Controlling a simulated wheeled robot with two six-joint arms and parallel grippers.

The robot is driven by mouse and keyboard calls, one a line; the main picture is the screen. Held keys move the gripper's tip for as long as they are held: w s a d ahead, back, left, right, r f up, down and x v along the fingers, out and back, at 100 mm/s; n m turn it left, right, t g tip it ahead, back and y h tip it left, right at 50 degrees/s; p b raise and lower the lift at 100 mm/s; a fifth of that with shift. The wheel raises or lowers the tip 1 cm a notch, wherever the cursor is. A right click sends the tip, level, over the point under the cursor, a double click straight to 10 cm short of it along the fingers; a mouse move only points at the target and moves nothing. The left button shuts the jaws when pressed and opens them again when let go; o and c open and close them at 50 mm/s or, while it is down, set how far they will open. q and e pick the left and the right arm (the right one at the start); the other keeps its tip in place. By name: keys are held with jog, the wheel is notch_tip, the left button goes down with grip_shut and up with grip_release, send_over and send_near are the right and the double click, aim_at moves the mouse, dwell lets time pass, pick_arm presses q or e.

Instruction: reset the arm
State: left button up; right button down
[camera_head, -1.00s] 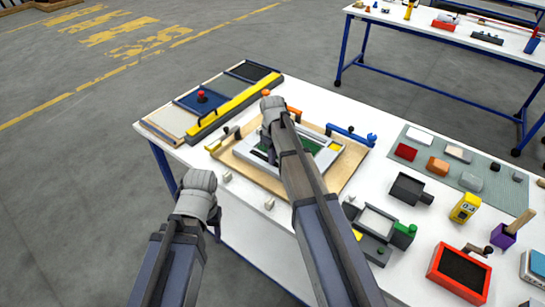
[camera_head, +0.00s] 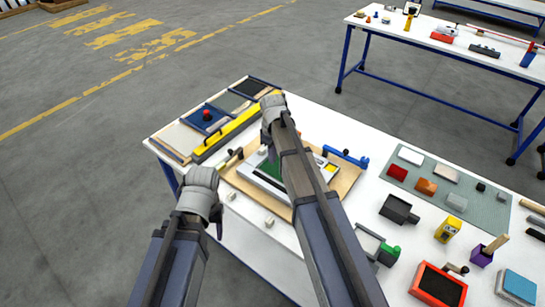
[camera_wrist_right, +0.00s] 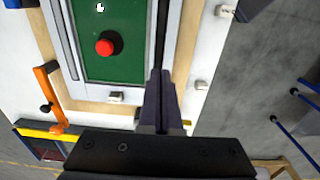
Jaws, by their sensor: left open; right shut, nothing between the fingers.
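My right gripper (camera_head: 270,130) is above the framed green panel (camera_head: 270,168) on the wooden board; its fingers are mostly hidden by my wrist in the head view. In the right wrist view the right gripper (camera_wrist_right: 160,92) is shut with nothing between its fingers.
The white table (camera_head: 370,140) holds a yellow-edged panel (camera_head: 235,125) at the left. A grey mat (camera_head: 490,208) with several blocks, a yellow box (camera_head: 447,230) and a red tray (camera_head: 438,285) are at the right. A second table (camera_head: 440,45) stands behind. Open floor lies left.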

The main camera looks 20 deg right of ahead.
pick_arm(q)
jog(key=shift+r, duration=0.6)
pick_arm(e)
jog(key=shift+r, duration=0.6)
pick_arm(q)
jog(key=shift+f, duration=0.1)
notch_tip(320, 180, down, 8)
jog(key=b, duration=0.7)
jog(key=shift+b, duration=0.3)
pick_arm(e)
jog(key=s+a+f+m, duration=0.1)
jog(key=s+a, duration=0.3)
jog(key=s, duration=0.4)
jog(key=s+a+f+m, duration=0.1)
jog(key=s+a+f, duration=0.3)
jog(key=s, duration=0.4)
jog(key=s+a+f+m+h, duration=0.1)
jog(key=s+a+f, duration=0.2)
jog(key=s, duration=0.5)
jog(key=shift+a+m, duration=0.4)
jog(key=shift+a, duration=0.25)
